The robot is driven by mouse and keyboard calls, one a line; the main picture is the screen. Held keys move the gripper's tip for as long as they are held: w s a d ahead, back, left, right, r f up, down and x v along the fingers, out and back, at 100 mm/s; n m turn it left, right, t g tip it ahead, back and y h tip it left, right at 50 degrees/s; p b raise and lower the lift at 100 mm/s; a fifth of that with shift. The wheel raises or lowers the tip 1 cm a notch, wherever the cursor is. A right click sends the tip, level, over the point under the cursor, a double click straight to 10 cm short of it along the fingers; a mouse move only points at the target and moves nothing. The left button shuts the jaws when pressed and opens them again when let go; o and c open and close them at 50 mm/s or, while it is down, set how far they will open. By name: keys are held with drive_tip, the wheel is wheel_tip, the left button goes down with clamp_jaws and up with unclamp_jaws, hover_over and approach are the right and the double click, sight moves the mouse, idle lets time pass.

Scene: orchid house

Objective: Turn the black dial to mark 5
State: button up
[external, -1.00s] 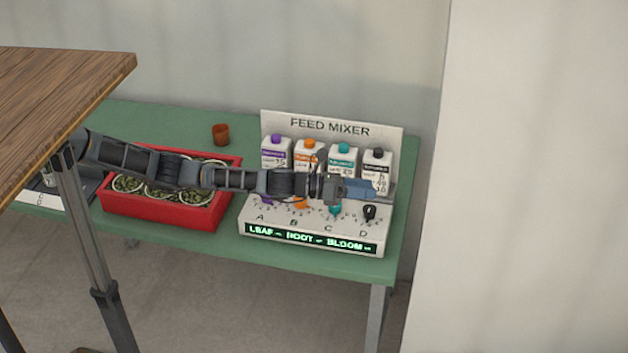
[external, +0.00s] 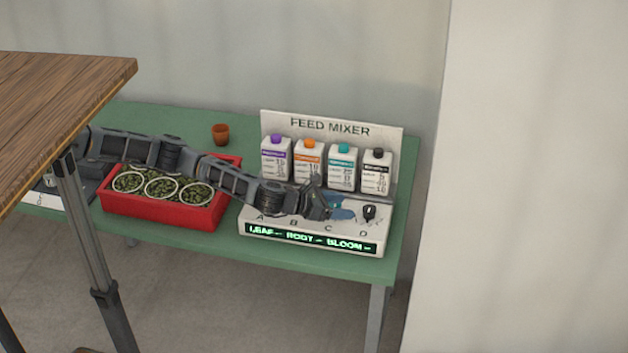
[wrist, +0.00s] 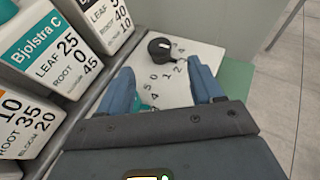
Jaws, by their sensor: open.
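The black dial (external: 370,212) sits at the right end of the feed mixer panel (external: 300,250), above the letter D. In the wrist view the black dial (wrist: 160,47) is ahead of my gripper, with printed numbers around it; I cannot read which mark it points to. My gripper (external: 348,209) is left of the black dial and apart from it. Its blue fingers (wrist: 165,82) are spread with nothing held between them. A teal dial (wrist: 147,108) shows partly beside the left finger in the wrist view; the other dials are hidden by my arm.
Several cartons stand behind the dials, including a teal-capped one (external: 342,168) and a black-capped one (external: 376,172). A red planter (external: 160,212) and a brown pot (external: 221,134) are to the left. A lit display runs along the mixer's front.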

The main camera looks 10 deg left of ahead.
sight(366, 210)
drive_tip(key=shift+b+x, duration=0.5)
drive_tip(key=shift+x, duration=3.3)
drive_tip(key=shift+f, duration=0.1)
drive_tip(key=c, duration=1)
